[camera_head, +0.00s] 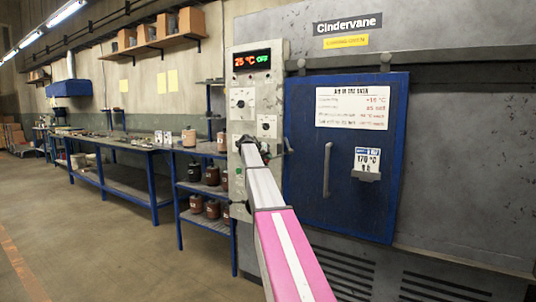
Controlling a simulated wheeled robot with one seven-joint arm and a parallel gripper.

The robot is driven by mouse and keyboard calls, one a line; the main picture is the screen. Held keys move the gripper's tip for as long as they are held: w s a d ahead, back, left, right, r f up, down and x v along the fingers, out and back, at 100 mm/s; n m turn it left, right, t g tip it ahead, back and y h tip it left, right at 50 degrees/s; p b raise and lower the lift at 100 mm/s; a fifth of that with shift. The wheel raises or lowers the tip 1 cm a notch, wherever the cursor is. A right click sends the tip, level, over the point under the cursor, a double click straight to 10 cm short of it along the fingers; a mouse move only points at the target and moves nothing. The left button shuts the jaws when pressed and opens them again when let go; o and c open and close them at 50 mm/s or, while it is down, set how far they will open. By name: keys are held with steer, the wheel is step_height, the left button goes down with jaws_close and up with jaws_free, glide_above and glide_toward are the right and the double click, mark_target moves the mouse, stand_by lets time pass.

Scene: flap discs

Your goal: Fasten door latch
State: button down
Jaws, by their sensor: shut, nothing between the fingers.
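The blue oven door (310,105) stands against the grey oven front and looks closed. My arm reaches in from the bottom, pink and white. My gripper (246,140) is shut and empty, in front of the control panel, left of that fitting and apart from the door handle. The gripper covers part of the panel's lower face.
The control panel (241,103) carries a red and green display and several knobs. A blue-framed shelf (198,188) with dark jars stands left of it. A long workbench (120,145) runs along the left wall. The floor (100,245) at the left is clear.

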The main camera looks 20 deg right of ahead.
steer(key=s+d+f+n+g+h, duration=0.3)
steer(key=s+d+f+n+h, duration=0.2)
steer(key=s+f+n+h, duration=0.1)
steer(key=shift+s+d+f+n, duration=0.3)
steer(key=shift+s+f+n, duration=0.35)
steer(key=shift+f, duration=0.65)
steer(key=shift+w, duration=0.1)
